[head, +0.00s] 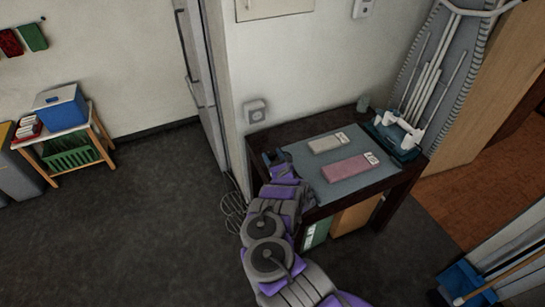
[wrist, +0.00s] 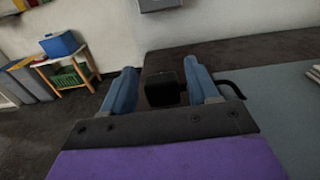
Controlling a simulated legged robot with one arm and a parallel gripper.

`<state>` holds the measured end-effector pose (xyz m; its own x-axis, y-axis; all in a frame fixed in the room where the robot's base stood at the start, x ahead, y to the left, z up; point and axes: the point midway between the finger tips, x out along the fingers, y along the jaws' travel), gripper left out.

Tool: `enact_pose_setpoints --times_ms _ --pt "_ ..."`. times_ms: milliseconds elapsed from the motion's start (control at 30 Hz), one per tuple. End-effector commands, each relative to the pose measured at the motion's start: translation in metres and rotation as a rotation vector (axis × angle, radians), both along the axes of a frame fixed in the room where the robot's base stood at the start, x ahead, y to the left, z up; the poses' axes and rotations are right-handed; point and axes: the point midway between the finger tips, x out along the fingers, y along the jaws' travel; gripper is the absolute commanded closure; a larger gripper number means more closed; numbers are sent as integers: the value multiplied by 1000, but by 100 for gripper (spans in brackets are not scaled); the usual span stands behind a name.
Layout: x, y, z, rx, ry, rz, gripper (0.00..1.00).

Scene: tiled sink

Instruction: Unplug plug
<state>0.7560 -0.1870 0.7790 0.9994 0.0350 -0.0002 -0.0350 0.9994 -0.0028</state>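A grey wall socket (head: 256,111) is on the white wall, left of the table, with a round part at its centre. I cannot tell a separate plug in it. The lower edge of a grey box on the wall (wrist: 160,4), likely this socket, shows at the top of the wrist view. My gripper (head: 274,157) is at the table's left edge, below the socket and apart from it. In the wrist view my gripper (wrist: 160,68) has its two blue-grey fingers spread wide. No grip on anything is visible.
The dark table (head: 385,195) holds a grey mat, a pink box (head: 349,171) and a pale box (head: 327,143). An ironing board (head: 430,70) leans at the right.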

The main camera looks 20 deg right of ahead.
Motion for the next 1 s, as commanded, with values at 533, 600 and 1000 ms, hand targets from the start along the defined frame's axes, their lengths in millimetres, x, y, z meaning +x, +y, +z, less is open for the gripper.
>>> enact_pose_setpoints --times_ms 533,600,1000 --pt "-11 0 0 -1 3 0 27" --pt "-21 0 1 0 2 2 27" --pt "-108 -5 -1 3 7 -3 27"
